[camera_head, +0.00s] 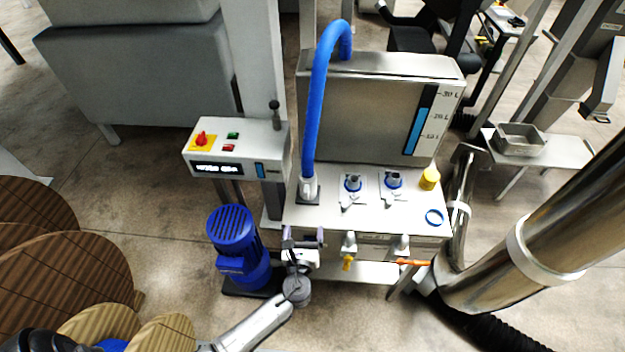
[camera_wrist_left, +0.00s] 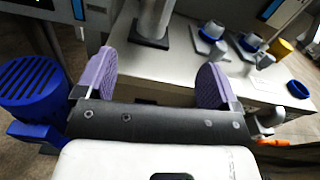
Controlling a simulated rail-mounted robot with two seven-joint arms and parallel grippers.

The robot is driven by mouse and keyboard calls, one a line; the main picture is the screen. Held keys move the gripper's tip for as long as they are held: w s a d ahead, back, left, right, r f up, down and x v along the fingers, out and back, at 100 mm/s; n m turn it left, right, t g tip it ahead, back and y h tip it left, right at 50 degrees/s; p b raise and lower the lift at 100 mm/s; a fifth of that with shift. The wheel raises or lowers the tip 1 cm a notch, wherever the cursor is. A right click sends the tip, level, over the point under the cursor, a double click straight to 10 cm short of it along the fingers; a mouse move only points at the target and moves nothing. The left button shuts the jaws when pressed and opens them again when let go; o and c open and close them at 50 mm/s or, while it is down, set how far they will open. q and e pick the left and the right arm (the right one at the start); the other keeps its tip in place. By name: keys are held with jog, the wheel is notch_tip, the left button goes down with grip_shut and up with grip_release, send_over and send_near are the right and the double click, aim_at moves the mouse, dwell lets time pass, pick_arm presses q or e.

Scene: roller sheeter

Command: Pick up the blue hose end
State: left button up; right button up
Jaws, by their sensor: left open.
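My left gripper (camera_head: 304,238) is at the front left edge of the bench, below and in front of that fitting. In the left wrist view its two purple fingers (camera_wrist_left: 155,82) are spread wide with nothing between them. The grey fitting (camera_wrist_left: 155,18) stands beyond the fingertips, apart from them. My right gripper is not in view.
A blue motor (camera_head: 236,245) stands left of the gripper, below a control box (camera_head: 238,148). Two blue-ringed ports (camera_head: 353,184), a yellow cap (camera_head: 429,179) and a blue ring (camera_head: 434,217) are on the bench top. Valves (camera_head: 348,245) project from the bench front.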

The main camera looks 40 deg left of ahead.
aim_at(306, 199)
pick_arm(q)
jog(key=shift+m, duration=0.6)
jog(key=b+x, duration=0.1)
jog(key=x, duration=0.8)
jog(key=shift+w+r, duration=0.1)
jog(key=shift+r, duration=0.1)
jog(key=shift+a+b+x, duration=0.25)
jog(key=shift+b+x, duration=0.2)
jog(key=shift+x, duration=1.95)
jog(key=shift+a+f, duration=0.2)
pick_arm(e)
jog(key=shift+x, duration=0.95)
pick_arm(q)
jog(key=shift+c, duration=0.3)
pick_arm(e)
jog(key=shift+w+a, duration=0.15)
pick_arm(q)
jog(key=shift+r, duration=0.1)
jog(key=c, duration=1.2)
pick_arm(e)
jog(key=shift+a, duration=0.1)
